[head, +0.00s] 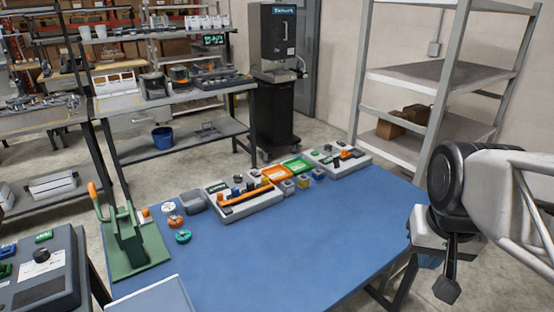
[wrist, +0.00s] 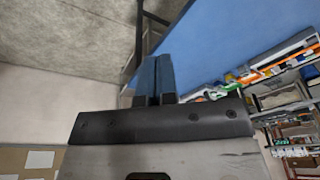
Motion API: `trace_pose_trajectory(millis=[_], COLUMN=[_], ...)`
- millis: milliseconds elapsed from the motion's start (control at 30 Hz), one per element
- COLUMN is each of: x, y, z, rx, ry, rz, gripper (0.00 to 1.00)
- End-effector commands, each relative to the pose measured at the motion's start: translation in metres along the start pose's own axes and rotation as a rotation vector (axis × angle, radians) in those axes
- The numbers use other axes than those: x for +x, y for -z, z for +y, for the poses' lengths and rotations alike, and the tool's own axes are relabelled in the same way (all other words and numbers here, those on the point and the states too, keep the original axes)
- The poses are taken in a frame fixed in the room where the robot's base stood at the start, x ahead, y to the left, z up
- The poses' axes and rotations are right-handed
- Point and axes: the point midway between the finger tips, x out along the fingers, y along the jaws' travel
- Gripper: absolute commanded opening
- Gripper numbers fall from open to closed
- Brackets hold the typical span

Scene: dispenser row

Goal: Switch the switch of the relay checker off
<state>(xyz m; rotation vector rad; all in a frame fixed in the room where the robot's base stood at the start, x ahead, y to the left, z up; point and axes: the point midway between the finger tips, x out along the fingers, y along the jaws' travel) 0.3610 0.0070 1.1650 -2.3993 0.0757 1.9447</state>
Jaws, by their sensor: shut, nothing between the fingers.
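I cannot tell for certain which device is the relay checker. Two light grey units with orange bars and small parts on top, a nearer one (head: 241,201) and a farther one (head: 339,158), lie along the back of the blue table. No switch position can be read at this size. My gripper (wrist: 154,58) is shut and empty, its two blue fingers side by side in the wrist view. In the head view my arm is at the right, by the table's right edge, well apart from both units.
The blue table (head: 270,245) is bare in its middle and front. A green press with an orange handle (head: 92,190) stands at its left. Orange (head: 277,173) and green (head: 297,165) trays sit between the units. A dark control box (head: 40,268) is at lower left. A metal shelf (head: 425,80) stands behind right.

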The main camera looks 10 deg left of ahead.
Motion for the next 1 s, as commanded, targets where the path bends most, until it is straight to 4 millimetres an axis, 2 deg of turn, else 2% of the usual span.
trace_pose_trajectory(millis=[533,1000], x=[-0.02,-0.022], y=[0.103,0.188], z=[-0.04,-0.085], rx=[0.104,0.195], ry=[-0.001,-0.012], rz=[-0.053,-0.095], gripper=[0.0,0.0])
